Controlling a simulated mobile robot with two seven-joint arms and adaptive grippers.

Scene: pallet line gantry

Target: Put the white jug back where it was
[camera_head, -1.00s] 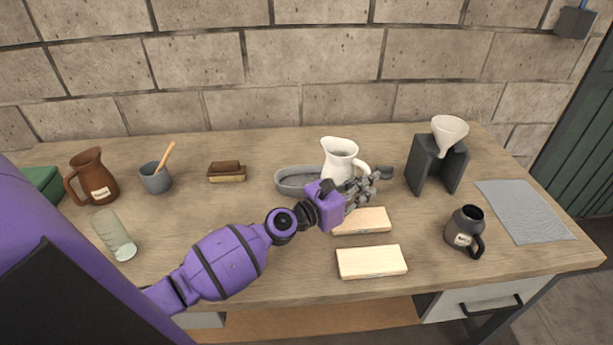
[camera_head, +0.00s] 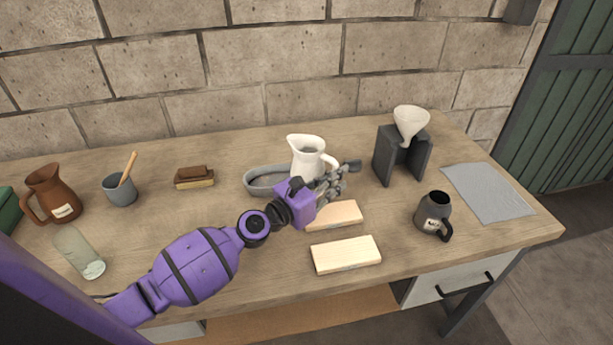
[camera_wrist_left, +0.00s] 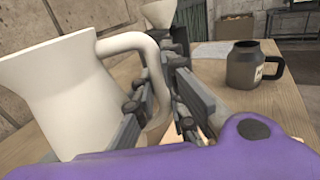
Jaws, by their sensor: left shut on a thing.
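The white jug (camera_head: 307,153) stands upright at the back middle of the bench, and it also fills the left of the left wrist view (camera_wrist_left: 58,95). Its handle (camera_wrist_left: 152,75) points toward my left gripper (camera_head: 332,183). In the left wrist view the fingers of the gripper (camera_wrist_left: 155,100) are shut on the jug's handle. The jug's lower part is partly hidden behind the gripper in the head view, so I cannot tell whether its base touches the bench. My right gripper is not in view.
A grey oval dish (camera_head: 262,180) lies left of the jug. Two pale wooden blocks (camera_head: 345,254) lie in front. A dark stand with a white funnel (camera_head: 411,122) and a dark mug (camera_head: 433,214) are to the right. A brown jug (camera_head: 52,193) and grey cup (camera_head: 119,190) stand left.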

